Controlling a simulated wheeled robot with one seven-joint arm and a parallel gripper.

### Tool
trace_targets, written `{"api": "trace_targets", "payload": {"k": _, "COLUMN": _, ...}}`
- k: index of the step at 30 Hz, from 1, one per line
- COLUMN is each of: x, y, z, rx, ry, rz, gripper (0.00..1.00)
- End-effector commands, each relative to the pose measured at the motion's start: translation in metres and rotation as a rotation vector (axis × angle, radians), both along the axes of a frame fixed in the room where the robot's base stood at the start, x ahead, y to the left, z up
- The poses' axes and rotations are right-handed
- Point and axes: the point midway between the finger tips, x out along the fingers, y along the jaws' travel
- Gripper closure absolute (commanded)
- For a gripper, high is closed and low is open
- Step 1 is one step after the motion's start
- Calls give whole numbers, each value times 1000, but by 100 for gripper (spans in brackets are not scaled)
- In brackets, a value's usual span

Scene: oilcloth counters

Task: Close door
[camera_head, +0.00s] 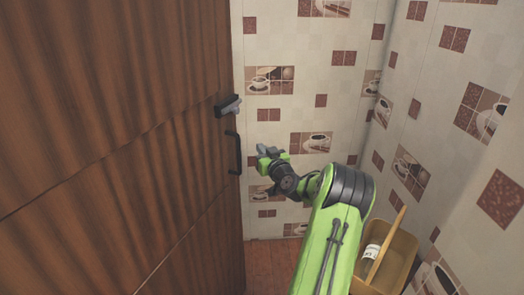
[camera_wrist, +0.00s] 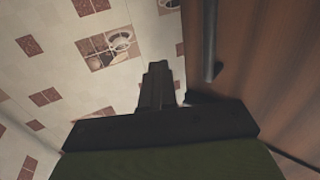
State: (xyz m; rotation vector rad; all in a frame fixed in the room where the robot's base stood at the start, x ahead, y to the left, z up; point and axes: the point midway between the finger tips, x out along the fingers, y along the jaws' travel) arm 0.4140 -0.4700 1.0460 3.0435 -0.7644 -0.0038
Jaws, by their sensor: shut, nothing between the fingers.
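A tall brown wooden door (camera_head: 120,130) fills the left of the head view, standing open with its free edge near the tiled wall. It has a dark lever latch (camera_head: 229,106) and, below it, a black vertical pull handle (camera_head: 234,153). My gripper (camera_head: 263,150) is shut and empty, just right of the door's edge and apart from the pull handle in the head view. In the wrist view my shut gripper (camera_wrist: 158,72) points along the tiled wall, with the door (camera_wrist: 270,70) to the right and a dark bar-shaped handle (camera_wrist: 211,40) on it.
Tiled walls (camera_head: 285,40) with cup pictures meet in a corner behind my arm. A yellowish bin (camera_head: 398,262) with a wooden-handled tool (camera_head: 385,243) stands at the lower right. A strip of reddish floor (camera_head: 268,262) shows between door and arm.

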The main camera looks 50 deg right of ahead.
Motion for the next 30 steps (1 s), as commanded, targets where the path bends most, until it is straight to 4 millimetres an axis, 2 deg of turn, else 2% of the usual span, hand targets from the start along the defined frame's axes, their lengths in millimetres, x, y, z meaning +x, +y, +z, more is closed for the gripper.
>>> {"api": "trace_targets", "payload": {"k": 19, "x": 0, "y": 0, "z": 0, "rx": 0, "ry": 0, "rz": 0, "gripper": 100}}
{"api": "trace_targets", "payload": {"k": 27, "x": 0, "y": 0, "z": 0, "rx": 0, "ry": 0, "rz": 0, "gripper": 62}}
{"api": "trace_targets", "payload": {"k": 30, "x": 0, "y": 0, "z": 0, "rx": 0, "ry": 0, "rz": 0, "gripper": 62}}
